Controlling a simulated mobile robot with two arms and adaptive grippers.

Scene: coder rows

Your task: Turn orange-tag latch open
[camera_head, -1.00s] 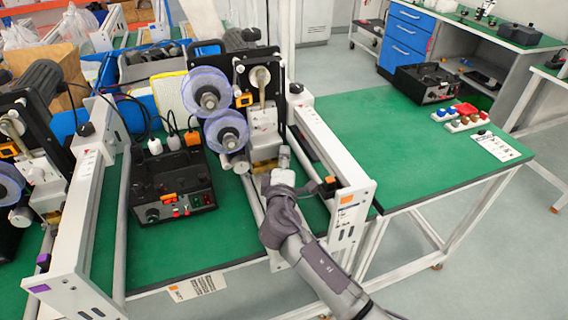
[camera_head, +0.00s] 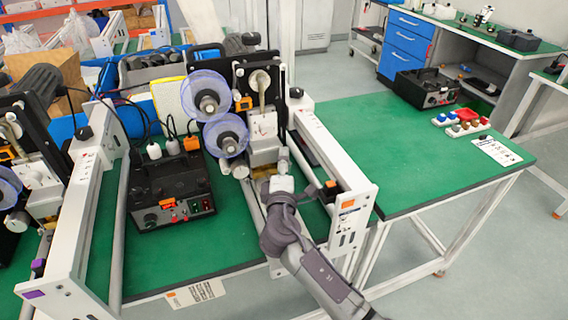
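The orange tag (camera_head: 348,204) is on the end plate of the white right-hand rail of the middle coder. A small orange and black latch (camera_head: 329,184) sits on top of this rail near its front end; its exact position is too small to tell. My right arm comes in from the bottom, left of this rail. My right gripper (camera_head: 283,168) is at the arm's far end, below the coder's print head and left of and beyond the latch, apart from it. Its fingers are mostly hidden by the wrist and cannot be made out. My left gripper is not in view.
The coder (camera_head: 262,110) with two blue-violet reels stands close beyond my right gripper. A black control box (camera_head: 172,190) lies left on the green bench. A left rail (camera_head: 75,235) carries a purple tag (camera_head: 36,294).

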